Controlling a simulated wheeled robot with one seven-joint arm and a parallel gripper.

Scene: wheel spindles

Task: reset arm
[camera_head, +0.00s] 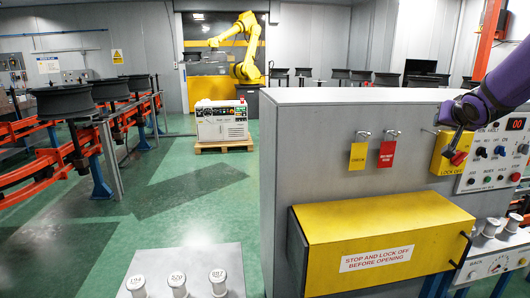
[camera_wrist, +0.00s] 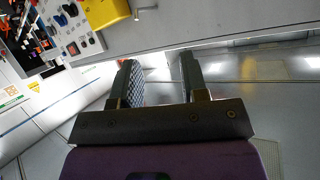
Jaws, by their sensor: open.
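The grey cabinet (camera_head: 310,130) fills the right, with yellow tag (camera_head: 358,156), red tag (camera_head: 387,154) and a protruding yellow cover (camera_head: 320,225). A control panel (camera_head: 490,180) is at far right. A stand with white-capped spindles (camera_head: 178,280) is in front. Green floor (camera_head: 200,200) is open at left.

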